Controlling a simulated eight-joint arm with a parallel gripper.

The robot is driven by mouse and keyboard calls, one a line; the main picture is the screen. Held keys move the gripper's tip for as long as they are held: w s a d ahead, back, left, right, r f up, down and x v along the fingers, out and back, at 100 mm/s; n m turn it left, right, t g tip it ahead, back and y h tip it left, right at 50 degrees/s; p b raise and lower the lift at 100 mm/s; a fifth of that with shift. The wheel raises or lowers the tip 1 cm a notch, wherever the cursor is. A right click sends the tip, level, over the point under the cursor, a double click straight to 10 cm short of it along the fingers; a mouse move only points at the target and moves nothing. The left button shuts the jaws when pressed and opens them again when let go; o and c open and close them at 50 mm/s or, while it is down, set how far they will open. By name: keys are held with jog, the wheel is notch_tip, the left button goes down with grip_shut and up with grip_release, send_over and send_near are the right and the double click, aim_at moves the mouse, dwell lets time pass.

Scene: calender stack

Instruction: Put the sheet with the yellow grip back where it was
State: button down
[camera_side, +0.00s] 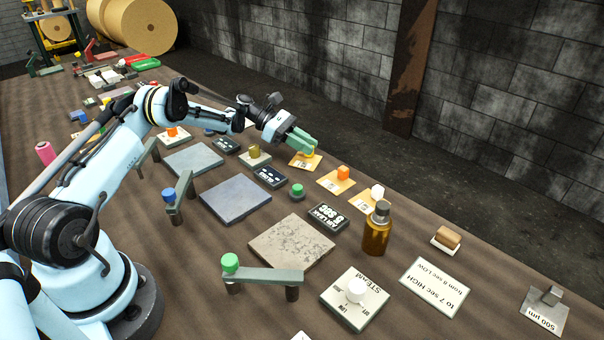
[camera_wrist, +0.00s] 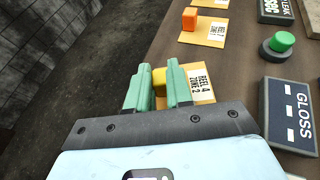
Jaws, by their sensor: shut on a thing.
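The yellow-orange sheet (camera_side: 304,162) with the yellow grip lies at the far end of a row of similar sheets near the table's wall-side edge. The fingers hide part of the grip and sheet. The sheet is at or very close to the table top; I cannot tell whether it touches.
Sheets with an orange grip (camera_side: 343,172) and a white grip (camera_side: 377,190) lie nearer the camera in the same row. A green button (camera_side: 297,190), GLOSS display (camera_wrist: 291,115), grey slab (camera_side: 235,198) and upright brown bottle (camera_side: 376,236) are nearby. The table edge is close.

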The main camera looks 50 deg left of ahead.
jog(key=c, duration=0.9)
grip_release()
jog(key=shift+c, duration=0.2)
